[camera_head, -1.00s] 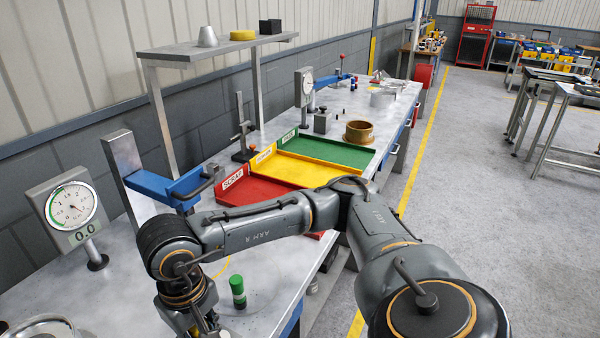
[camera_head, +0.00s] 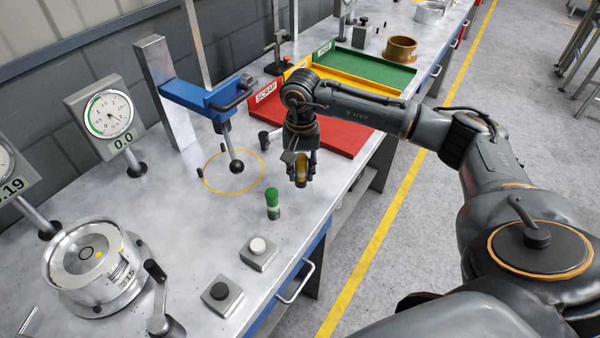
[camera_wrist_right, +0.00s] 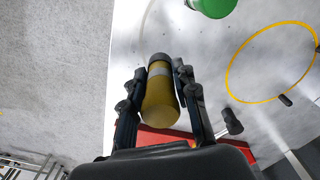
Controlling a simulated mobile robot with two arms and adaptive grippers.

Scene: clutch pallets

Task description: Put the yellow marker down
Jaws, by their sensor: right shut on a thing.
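The yellow marker (camera_head: 300,170) is held upright in my right gripper (camera_head: 301,176), over the bench just in front of the red tray. In the right wrist view the marker (camera_wrist_right: 160,98) has a yellow body, a pale band and a dark end, and the two fingers of my right gripper (camera_wrist_right: 160,80) close on its sides. I cannot tell whether its lower end touches the bench. A green marker (camera_head: 272,206) stands upright on the bench, nearer the camera; part of it shows in the wrist view (camera_wrist_right: 212,4). My left gripper is out of view.
Red scrap tray (camera_head: 342,137), yellow tray (camera_head: 357,88) and green tray (camera_head: 375,72) lie beyond the gripper. A blue-armed press (camera_head: 190,95) stands left above a yellow ring outline (camera_head: 233,194). Two button blocks (camera_head: 258,262) (camera_head: 222,307) sit nearer. Bare bench surrounds the green marker.

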